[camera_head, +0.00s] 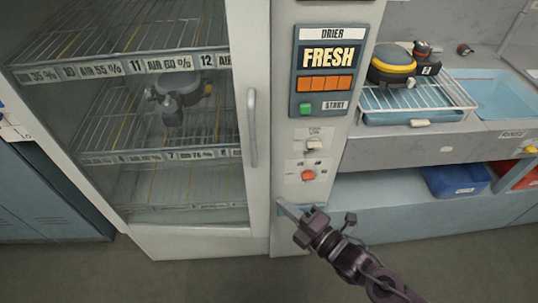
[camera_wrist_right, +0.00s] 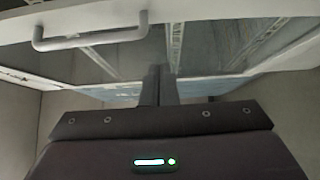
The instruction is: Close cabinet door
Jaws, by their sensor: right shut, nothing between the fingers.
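The cabinet door (camera_head: 246,186) has a pale frame around clear glass, with shelves showing behind it. Its vertical grey handle (camera_head: 252,128) is on the right side of the frame; the handle also shows at the upper left in the right wrist view (camera_wrist_right: 90,40). The door frame looks about flush with the control panel beside it, but I cannot tell whether a small gap is left. My right gripper (camera_head: 283,206) is shut and empty, by the lower right corner of the door, below the handle. Its fingers show in the right wrist view (camera_wrist_right: 158,85). My left gripper is out of view.
Right of the door is a panel with a "DRIER FRESH" display (camera_head: 327,57) and buttons. A counter holds a wire rack (camera_head: 415,97) with a yellow-and-black device (camera_head: 391,66). Blue (camera_head: 456,181) and red bins sit below. The floor in front is clear.

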